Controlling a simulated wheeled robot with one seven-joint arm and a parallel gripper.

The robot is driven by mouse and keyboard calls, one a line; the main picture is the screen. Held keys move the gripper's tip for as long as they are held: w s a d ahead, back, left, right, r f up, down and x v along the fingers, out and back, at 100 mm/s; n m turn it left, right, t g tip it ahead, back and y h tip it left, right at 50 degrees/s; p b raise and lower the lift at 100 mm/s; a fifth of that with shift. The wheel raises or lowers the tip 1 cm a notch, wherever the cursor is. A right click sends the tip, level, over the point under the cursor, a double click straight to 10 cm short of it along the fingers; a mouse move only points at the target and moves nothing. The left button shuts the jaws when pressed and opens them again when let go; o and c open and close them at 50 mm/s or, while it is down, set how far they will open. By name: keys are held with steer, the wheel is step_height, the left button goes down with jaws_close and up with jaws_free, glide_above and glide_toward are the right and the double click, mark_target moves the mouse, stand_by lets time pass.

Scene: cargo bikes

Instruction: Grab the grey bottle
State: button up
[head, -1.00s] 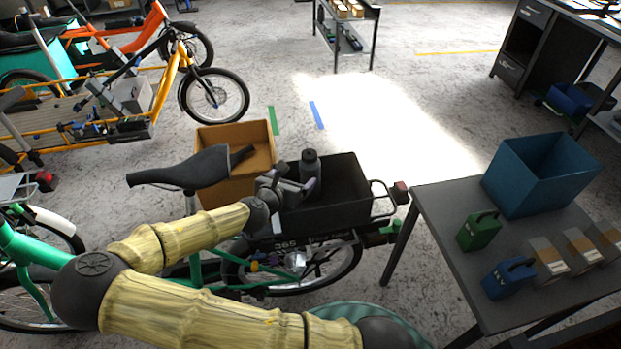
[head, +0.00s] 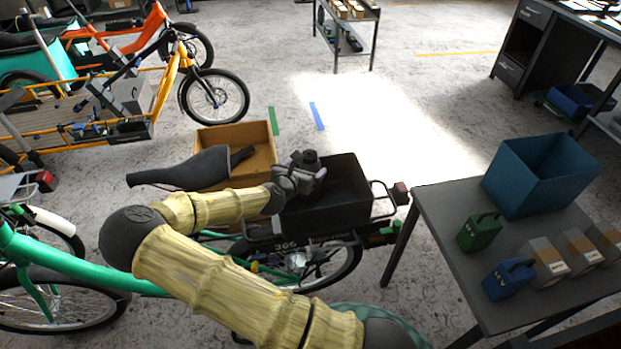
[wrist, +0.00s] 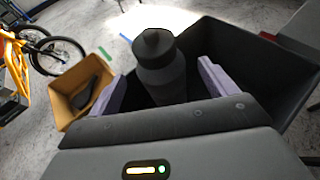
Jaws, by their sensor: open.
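The grey bottle (wrist: 162,78) stands upright in the black crate on the bike's rear rack, with its dark cap up. In the head view only its top (head: 310,160) shows above my gripper (head: 308,180), which hides the rest. In the wrist view my gripper (wrist: 165,85) is open, with one pale finger on each side of the bottle. The bottle is between the fingers; I cannot tell whether either finger touches it. The black crate (head: 345,207) surrounds the bottle, and its walls also show in the wrist view (wrist: 275,75).
A brown wooden box (head: 262,150) sits just behind the bike saddle (head: 190,168). A table (head: 450,220) at the right holds a blue bin (head: 540,185), a green canister (head: 478,233), a blue canister (head: 508,278) and several boxes. Open floor lies beyond the crate.

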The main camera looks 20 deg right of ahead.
steer(key=x, duration=0.3)
steer(key=shift+w+d+f, duration=0.15)
steer(key=shift+d, duration=0.05)
steer(key=shift+c, duration=0.4)
steer(key=c, duration=1.3)
steer(key=shift+o, duration=0.2)
step_height(320, 180, up, 18)
steer(key=p, duration=0.1)
steer(key=shift+p, duration=0.3)
